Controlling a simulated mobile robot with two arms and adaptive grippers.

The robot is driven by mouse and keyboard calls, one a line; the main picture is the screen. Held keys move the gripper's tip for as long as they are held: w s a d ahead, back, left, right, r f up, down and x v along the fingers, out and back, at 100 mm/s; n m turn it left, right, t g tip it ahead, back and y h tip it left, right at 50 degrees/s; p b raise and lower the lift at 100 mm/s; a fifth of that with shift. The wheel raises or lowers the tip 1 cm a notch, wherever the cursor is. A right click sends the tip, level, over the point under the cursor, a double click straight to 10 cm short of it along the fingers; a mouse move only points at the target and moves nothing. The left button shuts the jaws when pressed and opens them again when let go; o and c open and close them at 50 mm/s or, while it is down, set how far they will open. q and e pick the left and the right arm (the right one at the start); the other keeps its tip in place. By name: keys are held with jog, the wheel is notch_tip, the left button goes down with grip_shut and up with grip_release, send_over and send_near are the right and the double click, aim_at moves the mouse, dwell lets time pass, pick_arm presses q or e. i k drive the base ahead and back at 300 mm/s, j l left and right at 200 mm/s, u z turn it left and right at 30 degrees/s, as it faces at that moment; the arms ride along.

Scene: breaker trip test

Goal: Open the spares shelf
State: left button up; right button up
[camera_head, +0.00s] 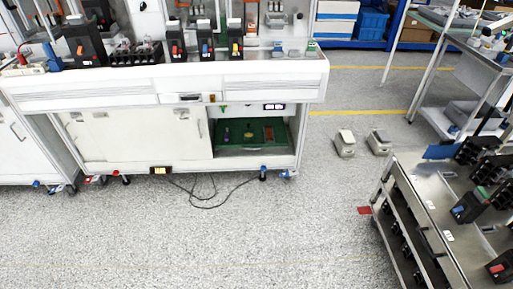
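A white workbench (200,85) stands at the upper left, with a cabinet under its top. A white cabinet door panel (140,138) with a slim vertical handle (200,128) near its right edge covers the left and middle part. To its right the cabinet is open, and a green shelf floor (252,133) with a few small items shows inside. I cannot tell for sure whether this is the spares shelf. Neither of my grippers is in view.
Black breakers (86,45) stand on the bench top. A metal cart (437,190) with breakers is at the lower right. Two small pale objects (345,143) sit on the floor beside the bench. A black cable (208,195) lies before the cabinet. The grey floor (180,245) in front is otherwise clear.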

aim_at(236, 125)
jog(key=i+l+z, duration=0.1)
jog(key=i+l, duration=0.2)
jog(key=i, duration=0.15)
jog(key=i+l+z, duration=0.15)
jog(key=i, duration=0.3)
jog(key=l, duration=0.1)
